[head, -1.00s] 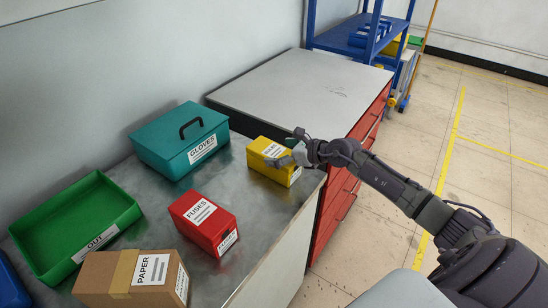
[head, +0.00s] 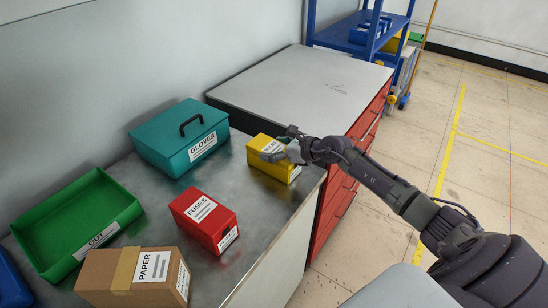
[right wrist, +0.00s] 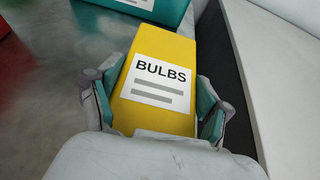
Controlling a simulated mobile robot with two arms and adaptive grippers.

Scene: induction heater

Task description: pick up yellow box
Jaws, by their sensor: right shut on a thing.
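The yellow box (head: 262,147) stands on the metal bench top near its right edge, partly hidden by my right gripper in the head view. In the right wrist view the yellow box (right wrist: 160,60) carries a white label reading BULBS. My right gripper (head: 284,153) has a finger on each side of the box and is shut on it; the fingers also show in the right wrist view (right wrist: 154,108). The box appears to rest on the bench; I cannot tell any lift. My left gripper is not in view.
A teal GLOVES case (head: 165,145) stands left of the yellow box. A red FUSES box (head: 200,225), a cardboard PAPER box (head: 105,268) and a green OUT tray (head: 125,205) are nearer. A red-drawered cabinet (head: 330,205) adjoins the bench at the right.

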